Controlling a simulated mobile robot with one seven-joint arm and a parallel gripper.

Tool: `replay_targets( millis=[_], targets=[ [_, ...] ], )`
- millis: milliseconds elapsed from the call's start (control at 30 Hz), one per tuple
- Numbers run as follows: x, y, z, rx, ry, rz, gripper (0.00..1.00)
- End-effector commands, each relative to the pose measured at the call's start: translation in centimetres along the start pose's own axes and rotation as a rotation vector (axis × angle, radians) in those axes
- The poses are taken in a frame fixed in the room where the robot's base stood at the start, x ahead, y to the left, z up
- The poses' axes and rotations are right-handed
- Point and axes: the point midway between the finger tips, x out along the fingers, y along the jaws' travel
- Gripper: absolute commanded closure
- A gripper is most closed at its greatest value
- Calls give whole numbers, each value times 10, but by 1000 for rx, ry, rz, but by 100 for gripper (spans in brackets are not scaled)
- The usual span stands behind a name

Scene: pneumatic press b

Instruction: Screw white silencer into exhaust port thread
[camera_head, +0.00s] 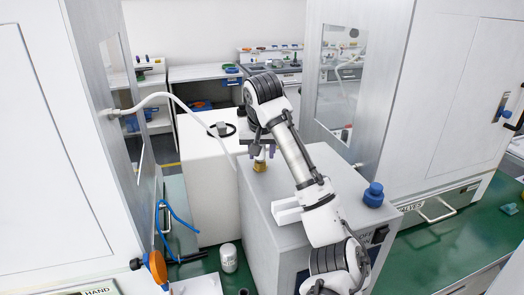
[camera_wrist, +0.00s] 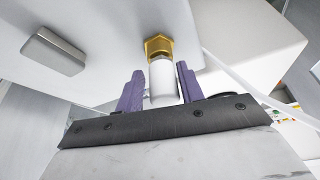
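The white silencer (camera_wrist: 163,80) is a small white cylinder between the two purple fingers of my gripper (camera_wrist: 160,88) in the wrist view. Its far end meets a brass hex fitting (camera_wrist: 158,46), the exhaust port; how deep the thread is engaged cannot be seen. The right finger lies against or very close to the silencer, and a thin gap seems to show by the left one. In the head view my gripper (camera_head: 262,151) is above the grey machine box, right over the brass fitting (camera_head: 260,166). The silencer is mostly hidden there.
A white hose (camera_head: 185,105) arcs in from the left cabinet and passes close by my gripper. A white cylinder (camera_head: 228,258) stands on the green bench at left.

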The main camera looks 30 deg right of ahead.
Motion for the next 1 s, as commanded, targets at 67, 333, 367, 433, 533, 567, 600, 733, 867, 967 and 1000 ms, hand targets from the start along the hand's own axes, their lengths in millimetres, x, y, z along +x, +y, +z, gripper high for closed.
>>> replay_targets(
  millis=[67,333,367,433,533,567,600,733,867,967,1000],
  targets=[
    [8,-3,3,-2,-11,-4,69],
    [10,-2,4,1,-14,-1,85],
    [10,-2,4,1,-15,0,85],
    [10,-2,4,2,-16,0,85],
    [10,-1,4,8,-17,4,84],
    [10,-1,4,20,-17,10,84],
    [10,-1,4,44,-17,21,86],
    [10,0,4,126,-17,55,86],
    [10,0,4,143,-16,59,86],
    [9,0,4,142,-15,58,86],
    [8,0,4,142,-14,58,86]
  ],
)
